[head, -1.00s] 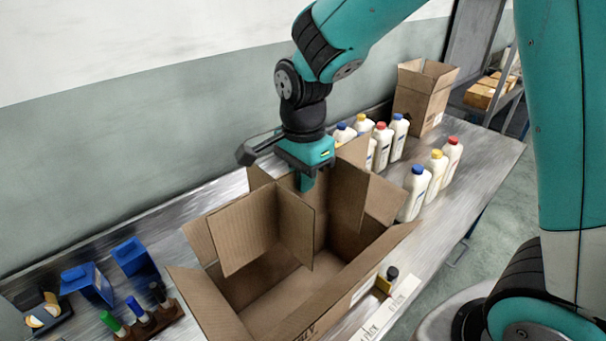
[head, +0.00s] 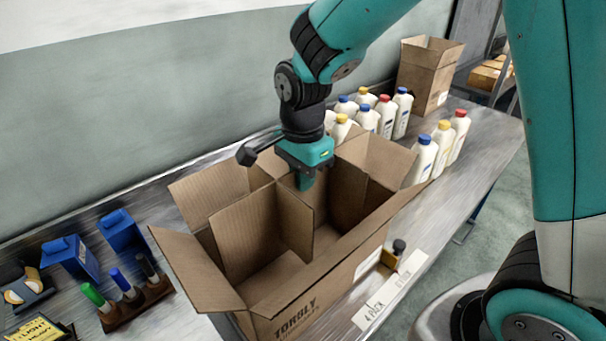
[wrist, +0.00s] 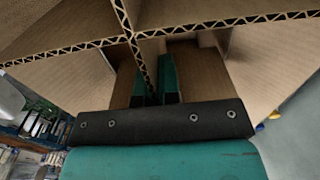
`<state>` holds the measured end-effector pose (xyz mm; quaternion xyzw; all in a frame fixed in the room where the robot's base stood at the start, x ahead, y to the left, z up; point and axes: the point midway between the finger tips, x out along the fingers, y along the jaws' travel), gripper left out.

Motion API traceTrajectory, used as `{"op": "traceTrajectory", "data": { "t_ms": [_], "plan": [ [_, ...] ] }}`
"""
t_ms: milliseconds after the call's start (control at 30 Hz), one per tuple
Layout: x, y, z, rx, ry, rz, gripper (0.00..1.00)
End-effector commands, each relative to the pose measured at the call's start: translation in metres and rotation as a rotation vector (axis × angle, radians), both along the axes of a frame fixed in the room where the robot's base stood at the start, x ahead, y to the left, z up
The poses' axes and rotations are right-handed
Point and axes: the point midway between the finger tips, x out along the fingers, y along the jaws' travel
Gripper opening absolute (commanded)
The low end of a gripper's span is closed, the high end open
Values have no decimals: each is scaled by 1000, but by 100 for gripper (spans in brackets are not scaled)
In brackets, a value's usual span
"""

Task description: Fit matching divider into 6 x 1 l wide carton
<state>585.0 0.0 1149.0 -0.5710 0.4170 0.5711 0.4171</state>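The wide brown carton (head: 325,296) stands open on the metal bench in the head view, its flaps folded outward. A cardboard divider of crossed panels (head: 241,239) sits partly down inside it, with its panels dividing the interior. My gripper (head: 306,181) is over the carton's middle, shut on a divider panel near the crossing. In the wrist view my two fingers (wrist: 157,85) pinch the corrugated panel, and the crossed divider edges (wrist: 130,37) show just beyond them. The divider's lower edges are hidden by the carton walls, so I cannot tell whether it touches the bottom.
Several white bottles (head: 421,160) with coloured caps stand behind and right of the carton. A taller open carton (head: 424,82) is at the far right. Blue cartons (head: 121,233) and a marker rack (head: 138,302) are on the left. A "4 PACK" label strip (head: 392,288) runs along the front edge.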

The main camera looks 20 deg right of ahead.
Motion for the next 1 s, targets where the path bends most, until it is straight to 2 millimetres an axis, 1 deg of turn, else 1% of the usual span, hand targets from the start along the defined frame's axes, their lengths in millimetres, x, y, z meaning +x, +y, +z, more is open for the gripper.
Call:
{"op": "traceTrajectory", "data": {
  "t_ms": [33, 1000],
  "plan": [
    [0, 0, -11, 0, 1, 0, 0],
    [0, 0, -112, -1, 2, 0, 0]
  ]
}}
